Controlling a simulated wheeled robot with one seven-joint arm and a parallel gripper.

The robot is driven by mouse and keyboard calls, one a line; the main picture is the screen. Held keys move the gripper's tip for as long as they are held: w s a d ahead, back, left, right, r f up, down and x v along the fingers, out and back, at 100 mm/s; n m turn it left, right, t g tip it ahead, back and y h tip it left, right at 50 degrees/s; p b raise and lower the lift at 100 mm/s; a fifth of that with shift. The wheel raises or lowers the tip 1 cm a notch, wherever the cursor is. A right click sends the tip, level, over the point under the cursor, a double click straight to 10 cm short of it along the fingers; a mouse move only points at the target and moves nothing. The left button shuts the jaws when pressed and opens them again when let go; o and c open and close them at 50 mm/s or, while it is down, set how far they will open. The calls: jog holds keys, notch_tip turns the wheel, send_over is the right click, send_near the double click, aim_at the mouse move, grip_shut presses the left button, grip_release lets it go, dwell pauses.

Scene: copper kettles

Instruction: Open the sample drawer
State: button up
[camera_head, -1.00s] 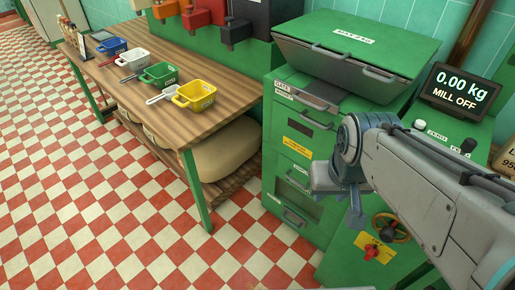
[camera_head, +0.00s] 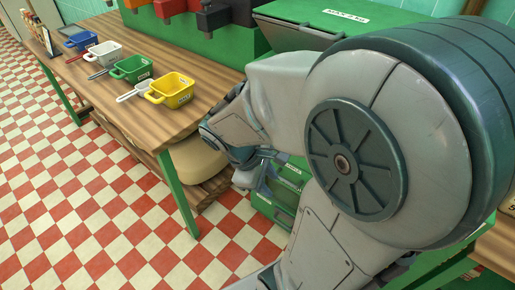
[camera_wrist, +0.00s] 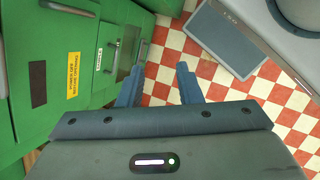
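The green machine's front shows at the left of the wrist view. Its lower part has a small white label (camera_wrist: 98,60), too small to read, and a grey bar handle (camera_wrist: 135,56), which I take to be the sample drawer's. In the head view my arm hides most of this front; a low green strip with a pale label (camera_head: 292,169) still shows. My gripper (camera_wrist: 158,70) is open and empty, its two blue-grey fingers apart with floor between them. The left finger appears close to the handle; I cannot tell whether they touch. The gripper also shows at the machine's lower front in the head view (camera_head: 260,172).
A wooden table (camera_head: 185,122) with green legs stands left of the machine. It bears blue, white, green and yellow (camera_head: 172,90) scoops. A sack (camera_head: 197,160) lies on its lower shelf. The checkered floor (camera_head: 120,220) in front is clear.

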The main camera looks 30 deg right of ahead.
jog(key=w+d+f+n+g+h+b, duration=0.1)
jog(key=d+f+n+h+b, duration=0.1)
jog(key=d+f+n+b, duration=0.3)
jog(key=w+d+f+n+h+b, duration=0.1)
jog(key=f+n+h, duration=0.2)
jog(key=f, duration=0.3)
jog(key=n+t+h+b, duration=0.65)
jog(key=n+b, duration=0.65)
jog(key=n, duration=1.1)
send_near(287, 180)
jog(key=shift+t+y, duration=0.85)
jog(key=shift+y, duration=0.1)
jog(key=b+x, duration=0.1)
jog(key=x, duration=0.2)
jog(key=b+x, duration=0.1)
jog(key=x, duration=0.2)
jog(key=s+b+x, duration=0.1)
jog(key=x, duration=0.3)
jog(key=shift+d+r, duration=0.15)
jog(key=shift+d, duration=0.15)
grip_shut()
